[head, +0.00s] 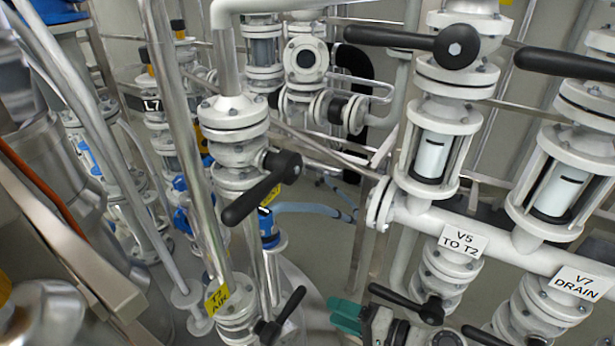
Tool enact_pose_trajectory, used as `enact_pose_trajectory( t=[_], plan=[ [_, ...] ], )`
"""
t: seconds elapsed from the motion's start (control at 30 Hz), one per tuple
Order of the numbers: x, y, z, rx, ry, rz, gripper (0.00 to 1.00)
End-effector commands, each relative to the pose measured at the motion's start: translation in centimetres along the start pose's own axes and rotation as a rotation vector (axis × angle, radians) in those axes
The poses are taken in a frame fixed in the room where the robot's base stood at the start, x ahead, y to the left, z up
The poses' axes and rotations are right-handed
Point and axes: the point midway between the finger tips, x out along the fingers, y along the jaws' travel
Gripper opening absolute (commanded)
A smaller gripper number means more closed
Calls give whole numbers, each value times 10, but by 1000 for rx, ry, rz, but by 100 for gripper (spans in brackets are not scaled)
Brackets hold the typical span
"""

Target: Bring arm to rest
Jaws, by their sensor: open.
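My gripper (345,316) is at the bottom edge of the head view, right of the middle. Its two teal fingers point left and show a small gap between them, so it is open, and nothing shows between them. Part of the grey and black arm behind it is visible; the rest is cut off by the lower edge. The fingers are close in the picture to a black valve lever (290,306) on the left and the V5 lever (405,303) on the right; I cannot tell the distance in depth.
White flanged pipework fills the right, with labels V5 TO T2 (462,240) and V7 DRAIN (577,283). Black handles (262,190) stick out from valves. A steel pipe (180,130) with a yellow tag (217,298) stands left. Some grey floor (318,240) shows behind.

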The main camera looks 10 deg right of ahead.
Motion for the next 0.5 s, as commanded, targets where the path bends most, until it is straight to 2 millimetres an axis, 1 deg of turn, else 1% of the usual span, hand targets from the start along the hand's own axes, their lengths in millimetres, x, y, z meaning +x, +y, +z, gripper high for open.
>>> enact_pose_trajectory(
  t=[0.07,0.17,0.27,0.3,0.37,0.4,0.47,0.5],
  plan=[
    [-2,3,2,-11,-3,15,47],
    [-10,18,14,-66,-22,92,47],
    [-32,47,35,-175,-60,247,47],
    [-44,60,44,-225,-80,326,47],
    [-68,78,57,-304,-114,453,47],
    [-85,89,66,-351,-139,538,47],
    [-112,102,77,-417,-176,666,47],
    [-132,110,84,-456,-199,752,47]
  ],
)
